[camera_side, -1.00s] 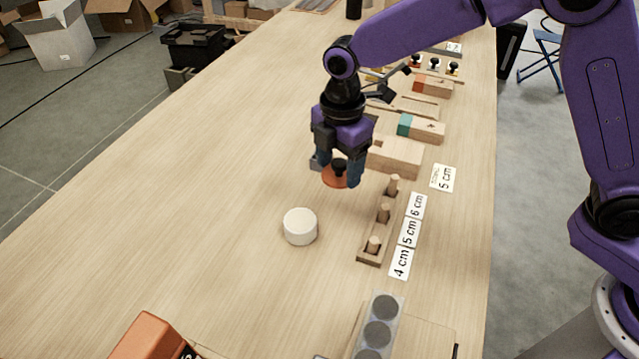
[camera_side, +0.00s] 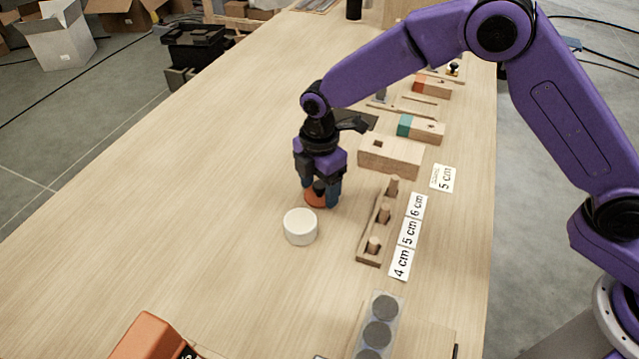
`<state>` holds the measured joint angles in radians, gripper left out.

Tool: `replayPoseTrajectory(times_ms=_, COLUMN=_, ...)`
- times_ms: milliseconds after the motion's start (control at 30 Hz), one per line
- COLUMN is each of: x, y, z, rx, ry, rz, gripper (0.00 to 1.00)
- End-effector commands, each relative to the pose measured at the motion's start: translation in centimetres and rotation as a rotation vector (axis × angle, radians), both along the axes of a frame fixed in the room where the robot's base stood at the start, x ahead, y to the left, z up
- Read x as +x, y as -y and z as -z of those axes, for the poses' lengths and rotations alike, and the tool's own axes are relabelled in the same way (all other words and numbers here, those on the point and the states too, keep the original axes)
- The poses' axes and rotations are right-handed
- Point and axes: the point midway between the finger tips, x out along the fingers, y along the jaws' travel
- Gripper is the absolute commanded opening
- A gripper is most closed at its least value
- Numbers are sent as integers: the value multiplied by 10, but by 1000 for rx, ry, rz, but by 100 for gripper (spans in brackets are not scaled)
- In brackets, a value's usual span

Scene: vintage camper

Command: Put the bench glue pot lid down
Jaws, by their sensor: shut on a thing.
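The lid is an orange disc (camera_side: 315,199) with a dark knob. My gripper (camera_side: 320,194) points down and is shut on the lid's knob, with one finger on each side. The lid is low, at or just above the table; I cannot tell whether it touches. A white round pot (camera_side: 300,227) stands on the table just in front of the lid, toward the camera. Its top looks plain and pale.
A wooden peg rack (camera_side: 371,247) with several pegs and printed cm labels (camera_side: 405,240) lie to the right. A wooden block (camera_side: 390,157) with a hole stands behind the rack. A grey strip with dark discs (camera_side: 379,322) is at the front. The table's left side is clear.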

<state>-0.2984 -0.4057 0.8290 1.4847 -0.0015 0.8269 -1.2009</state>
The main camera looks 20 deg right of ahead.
Motion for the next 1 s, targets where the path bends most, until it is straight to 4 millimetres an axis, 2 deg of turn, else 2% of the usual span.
replayPoseTrajectory(times_ms=167, x=0, y=0, z=3, rx=0, ry=-1, rz=0, gripper=37)
replayPoseTrajectory(times_ms=200, x=0, y=0, z=4, rx=0, ry=-1, rz=0, gripper=70)
replayPoseTrajectory(times_ms=267, x=0, y=0, z=3, rx=0, ry=0, rz=0, gripper=89)
replayPoseTrajectory(times_ms=300, x=0, y=0, z=3, rx=0, ry=0, rz=0, gripper=92)
replayPoseTrajectory(times_ms=667, x=0, y=0, z=-2, rx=0, ry=1, rz=0, gripper=92)
replayPoseTrajectory(times_ms=767, x=1, y=-1, z=-13, rx=2, ry=3, rz=0, gripper=92)
replayPoseTrajectory(times_ms=1000, x=1, y=-1, z=-60, rx=4, ry=4, rz=0, gripper=92)
